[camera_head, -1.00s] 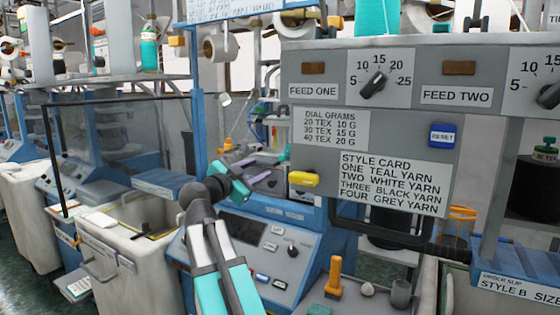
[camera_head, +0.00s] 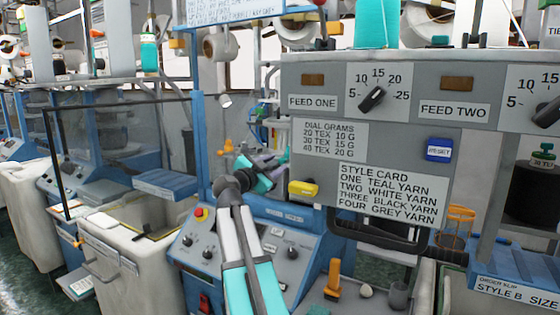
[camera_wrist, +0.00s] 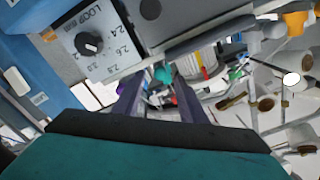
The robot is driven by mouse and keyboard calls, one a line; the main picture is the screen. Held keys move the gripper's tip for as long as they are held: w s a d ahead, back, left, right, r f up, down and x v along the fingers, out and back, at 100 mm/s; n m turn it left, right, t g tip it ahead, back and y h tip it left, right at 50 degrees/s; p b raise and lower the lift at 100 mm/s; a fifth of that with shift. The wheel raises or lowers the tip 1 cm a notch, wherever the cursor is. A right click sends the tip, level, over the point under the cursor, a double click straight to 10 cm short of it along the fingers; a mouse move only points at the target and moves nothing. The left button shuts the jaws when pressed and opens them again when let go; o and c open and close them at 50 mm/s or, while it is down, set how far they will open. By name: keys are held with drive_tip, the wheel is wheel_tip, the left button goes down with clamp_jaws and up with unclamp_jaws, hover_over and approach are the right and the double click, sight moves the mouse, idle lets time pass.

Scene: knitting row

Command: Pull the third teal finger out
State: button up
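My gripper (camera_head: 266,164), with a teal body and lavender fingers, reaches toward the back of the machine in the head view, left of the yellow handle. In the wrist view my gripper (camera_wrist: 156,80) has its two fingers apart, with a gap between them. A small teal piece (camera_wrist: 163,73) shows between and beyond the fingertips; I cannot tell whether it is one of the teal fingers or which one. It does not look gripped. No row of teal fingers can be made out in the head view, where my gripper and the machine panel cover that area.
The grey feed panel (camera_head: 410,150) with its yellow handle (camera_head: 302,188) stands close right of my gripper. A blue console (camera_head: 245,240) lies below. In the wrist view a loop dial (camera_wrist: 89,43) is at upper left, and several spools (camera_wrist: 268,103) are at right.

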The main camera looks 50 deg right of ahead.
sight(281, 161)
drive_tip(key=shift+p+x, duration=0.3)
drive_tip(key=shift+x, duration=1.35)
clamp_jaws()
